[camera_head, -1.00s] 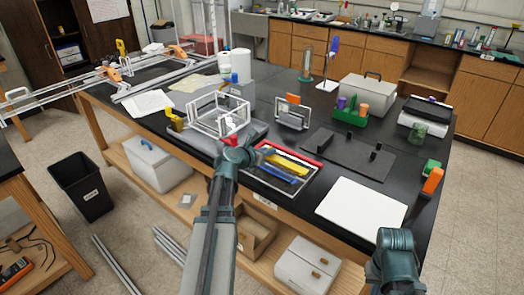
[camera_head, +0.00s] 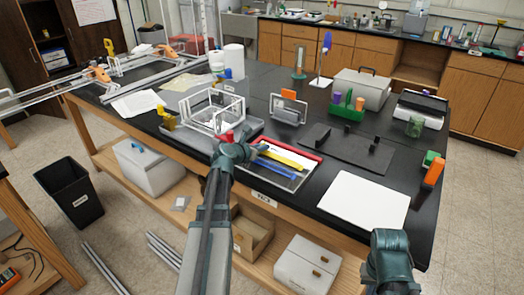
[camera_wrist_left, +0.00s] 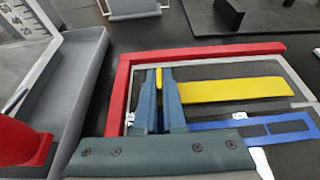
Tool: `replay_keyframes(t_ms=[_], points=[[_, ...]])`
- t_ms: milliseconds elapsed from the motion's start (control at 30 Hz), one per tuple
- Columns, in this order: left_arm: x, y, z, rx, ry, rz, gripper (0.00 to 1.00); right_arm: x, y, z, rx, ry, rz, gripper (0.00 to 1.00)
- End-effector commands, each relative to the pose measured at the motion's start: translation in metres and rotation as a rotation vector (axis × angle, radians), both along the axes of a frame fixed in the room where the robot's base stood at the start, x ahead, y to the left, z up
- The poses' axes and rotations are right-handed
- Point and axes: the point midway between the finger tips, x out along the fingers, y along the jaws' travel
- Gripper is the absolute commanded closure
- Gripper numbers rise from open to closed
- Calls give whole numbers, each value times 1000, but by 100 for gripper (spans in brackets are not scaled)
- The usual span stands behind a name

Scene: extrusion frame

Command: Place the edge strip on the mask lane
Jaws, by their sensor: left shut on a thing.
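My left gripper (camera_wrist_left: 160,100) points down over the left part of a dark framed panel, shut on a thin yellow piece (camera_wrist_left: 159,88) that shows between its fingers. I take this piece to be the edge strip; most of it is hidden. A flat yellow band (camera_wrist_left: 235,90) runs right from behind the fingers, and I cannot tell whether it is joined to the held piece. A blue outlined strip (camera_wrist_left: 265,131) lies below it. A red L-shaped border (camera_wrist_left: 200,52) runs along the panel's far and left sides. I cannot tell which band is the mask lane.
Left of the panel is a grey tray (camera_wrist_left: 82,75) with a white wire frame (camera_head: 212,110). A white board (camera_head: 365,200) lies to the right. A dark plate with upright posts (camera_head: 345,150), a green caddy (camera_head: 346,112) and a grey case (camera_head: 368,92) stand behind.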

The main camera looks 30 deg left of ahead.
Motion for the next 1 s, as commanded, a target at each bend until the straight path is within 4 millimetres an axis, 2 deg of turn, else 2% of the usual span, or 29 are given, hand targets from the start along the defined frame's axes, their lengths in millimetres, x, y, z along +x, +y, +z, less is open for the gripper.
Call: replay_keyframes(t_ms=[267,300,433,700,833,1000], points=[[0,0,-6,2,2,-1,100,0,0,-5,0,0,0,100],[0,0,-4,2,2,-1,88,0,0,-4,0,0,0,100],[0,0,-4,2,1,-1,64,0,0,-3,0,0,0,100],[0,0,-3,1,0,0,64,0,0,-3,0,0,0,100],[-1,0,4,1,0,1,64,0,0,4,0,0,0,100],[-32,1,17,1,1,3,64,0,0,17,0,0,0,100]])
